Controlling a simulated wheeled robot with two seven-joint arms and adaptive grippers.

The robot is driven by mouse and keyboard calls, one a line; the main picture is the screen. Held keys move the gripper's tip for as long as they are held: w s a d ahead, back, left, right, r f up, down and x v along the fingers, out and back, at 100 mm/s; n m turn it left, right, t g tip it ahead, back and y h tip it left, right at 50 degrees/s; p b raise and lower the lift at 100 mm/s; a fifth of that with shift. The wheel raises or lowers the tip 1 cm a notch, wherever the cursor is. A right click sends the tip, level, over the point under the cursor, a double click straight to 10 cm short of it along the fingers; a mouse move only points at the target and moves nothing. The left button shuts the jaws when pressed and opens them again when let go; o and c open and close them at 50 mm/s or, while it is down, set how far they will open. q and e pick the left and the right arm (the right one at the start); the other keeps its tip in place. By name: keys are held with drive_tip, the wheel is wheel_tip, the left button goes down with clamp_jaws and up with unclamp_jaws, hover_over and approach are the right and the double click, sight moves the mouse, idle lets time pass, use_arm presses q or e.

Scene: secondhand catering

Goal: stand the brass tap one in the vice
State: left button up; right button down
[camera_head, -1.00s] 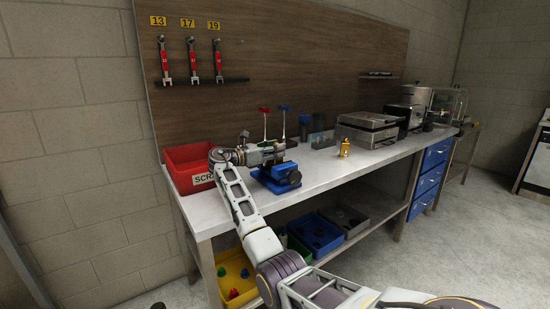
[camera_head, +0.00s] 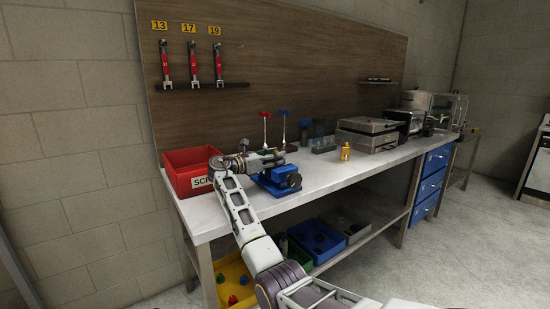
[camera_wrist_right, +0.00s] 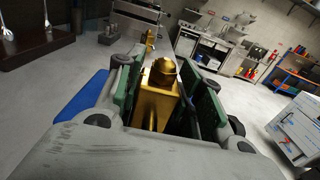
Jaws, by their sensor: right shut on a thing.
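My right gripper (camera_head: 284,158) is just above the blue vice (camera_head: 277,184) on the bench. In the right wrist view its green-lined fingers (camera_wrist_right: 166,85) are shut on a brass tap (camera_wrist_right: 154,103), a square gold body with a round top. The held tap is mostly hidden in the head view, and I cannot tell whether it touches the vice. A blue part of the vice (camera_wrist_right: 85,97) shows left of the fingers. Another brass piece (camera_head: 345,151) stands upright on the bench to the right. My left gripper is not in view.
A red scrap bin (camera_head: 187,167) stands left of the vice. Tall red and blue-topped stands (camera_head: 283,130) are behind it. A metal press-like appliance (camera_head: 367,137) is further right. The bench top (camera_head: 325,173) between vice and brass piece is clear.

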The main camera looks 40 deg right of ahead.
drive_tip(key=c, duration=0.9)
unclamp_jaws()
drive_tip(key=shift+c, duration=0.2)
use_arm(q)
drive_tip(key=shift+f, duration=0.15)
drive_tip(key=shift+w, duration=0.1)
use_arm(e)
drive_tip(key=shift+w+a+r, duration=0.1)
drive_tip(key=shift+a, duration=0.4)
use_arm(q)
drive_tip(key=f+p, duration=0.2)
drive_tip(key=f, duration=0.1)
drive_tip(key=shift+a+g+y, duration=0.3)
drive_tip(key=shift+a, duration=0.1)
use_arm(e)
drive_tip(key=w+a, duration=0.1)
drive_tip(key=a, duration=1)
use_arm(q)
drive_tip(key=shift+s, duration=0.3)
